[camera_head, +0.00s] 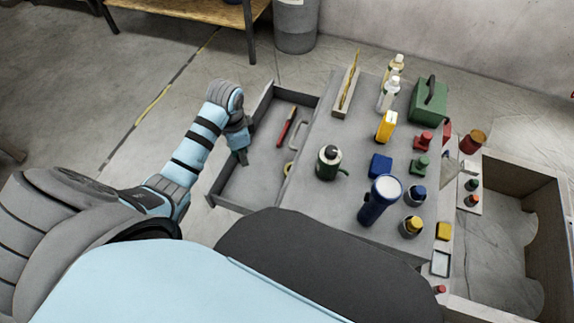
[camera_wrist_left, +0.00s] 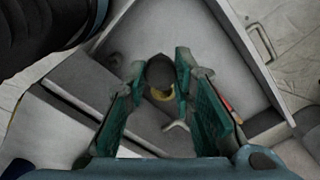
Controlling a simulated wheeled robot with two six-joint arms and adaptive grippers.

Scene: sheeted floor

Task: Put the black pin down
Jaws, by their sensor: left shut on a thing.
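My left gripper (camera_head: 242,157) hangs over the left part of the open grey drawer (camera_head: 255,185). In the left wrist view, its green-padded fingers (camera_wrist_left: 160,70) are shut on the black pin (camera_wrist_left: 159,73). The pin shows end-on as a dark round shape between the fingertips, with the drawer below it. Its length and its height above the drawer floor cannot be told. In the head view I cannot make out the pin. My right gripper is not in view.
The drawer's near floor is clear.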

